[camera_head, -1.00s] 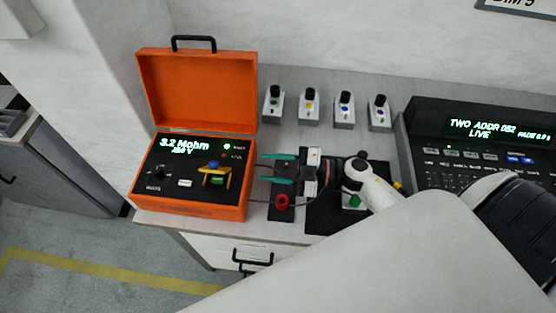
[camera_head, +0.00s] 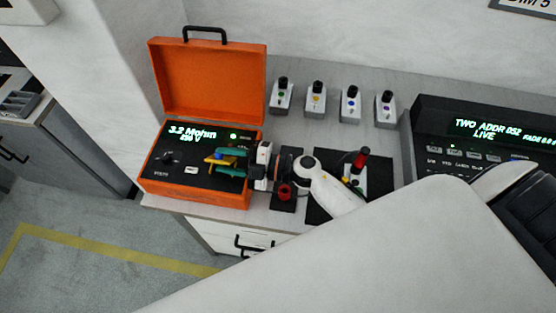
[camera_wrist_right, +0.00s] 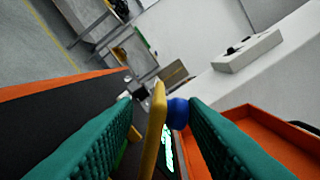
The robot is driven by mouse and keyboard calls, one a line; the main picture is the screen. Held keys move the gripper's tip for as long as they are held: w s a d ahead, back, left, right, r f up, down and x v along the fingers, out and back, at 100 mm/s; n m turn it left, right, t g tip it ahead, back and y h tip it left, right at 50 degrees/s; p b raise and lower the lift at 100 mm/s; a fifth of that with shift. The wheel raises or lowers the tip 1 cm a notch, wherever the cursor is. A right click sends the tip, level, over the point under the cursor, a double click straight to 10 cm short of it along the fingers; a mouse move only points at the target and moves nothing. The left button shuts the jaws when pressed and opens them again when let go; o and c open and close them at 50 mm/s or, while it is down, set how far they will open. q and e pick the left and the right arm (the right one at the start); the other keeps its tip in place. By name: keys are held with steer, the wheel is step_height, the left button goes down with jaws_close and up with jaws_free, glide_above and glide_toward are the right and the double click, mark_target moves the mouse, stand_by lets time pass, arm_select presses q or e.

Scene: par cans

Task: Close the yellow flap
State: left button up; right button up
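The orange tester case (camera_head: 207,83) stands on the bench with its lid up. On its black panel, the yellow flap (camera_head: 212,162) with a blue knob (camera_head: 218,155) stands raised. My right gripper (camera_head: 231,163), with teal fingers, reaches in from the right over the panel at the flap. In the right wrist view, the flap (camera_wrist_right: 154,128) is edge-on between the two fingers, with clear space to the left finger. The blue knob (camera_wrist_right: 178,112) lies close against the right finger; contact is unclear. The fingers partly hide the flap in the head view. My left gripper is not visible.
Several small boxes with black knobs (camera_head: 315,98) line the back of the bench. A lighting console (camera_head: 470,135) is at the right. A black mat (camera_head: 377,185) with a red-topped device (camera_head: 360,160) lies beside my right arm. A red ring-shaped item (camera_head: 285,191) is by the gripper.

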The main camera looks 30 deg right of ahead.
steer(key=n+b, duration=0.1)
steer(key=s+f+n+b, duration=0.1)
steer(key=n, duration=0.1)
steer(key=shift+a+f+n, duration=0.2)
steer(key=shift+f+n, duration=0.1)
steer(key=shift+r+m+p, duration=0.5)
steer(key=shift+r+p, duration=0.15)
steer(key=shift+p, duration=0.15)
steer(key=shift+w+d+r+m+p, duration=0.15)
steer(key=shift+w+m+p, duration=0.15)
steer(key=shift+m, duration=0.3)
steer(key=shift+w+d+r+m+p, duration=0.15)
steer(key=shift+m+p, duration=0.15)
steer(key=shift+m, duration=0.3)
steer(key=m, duration=0.2)
steer(key=w+m+p, duration=0.1)
steer(key=shift+d+r, duration=0.3)
steer(key=b+v, duration=0.2)
steer(key=v, duration=1)
steer(key=shift+m+b, duration=0.3)
steer(key=shift+m, duration=0.1)
steer(key=shift+w, duration=0.1)
